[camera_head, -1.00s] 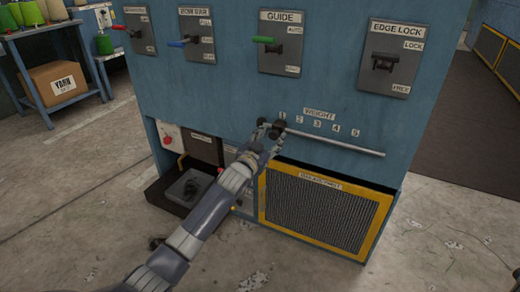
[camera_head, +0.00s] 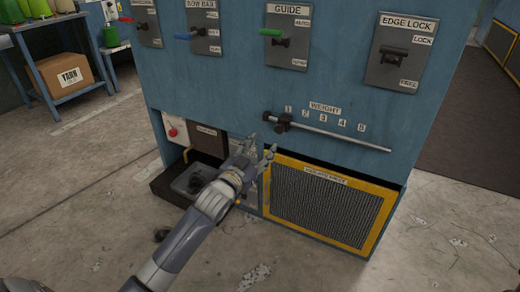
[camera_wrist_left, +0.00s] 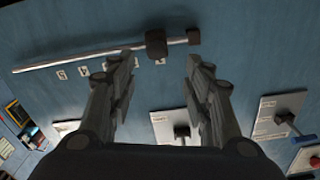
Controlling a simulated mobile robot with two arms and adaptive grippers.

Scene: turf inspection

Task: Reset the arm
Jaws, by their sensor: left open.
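My left gripper (camera_head: 259,157) is open and empty in front of the blue machine, just below and left of the WEIGHT rod (camera_head: 335,135). A dark sliding weight (camera_head: 283,122) sits on the rod near mark 1, apart from the fingers. The left wrist view is upside down and shows my two spread fingers (camera_wrist_left: 160,75), with the weight (camera_wrist_left: 156,43) and rod (camera_wrist_left: 80,58) beyond them. My right gripper is in neither view.
Above are levers with red, blue (camera_head: 187,37) and green (camera_head: 271,32) handles and the EDGE LOCK lever (camera_head: 395,53). Below is a yellow-framed mesh panel (camera_head: 378,215). A dark tray (camera_head: 165,188) juts out at the lower left. Open floor lies in front.

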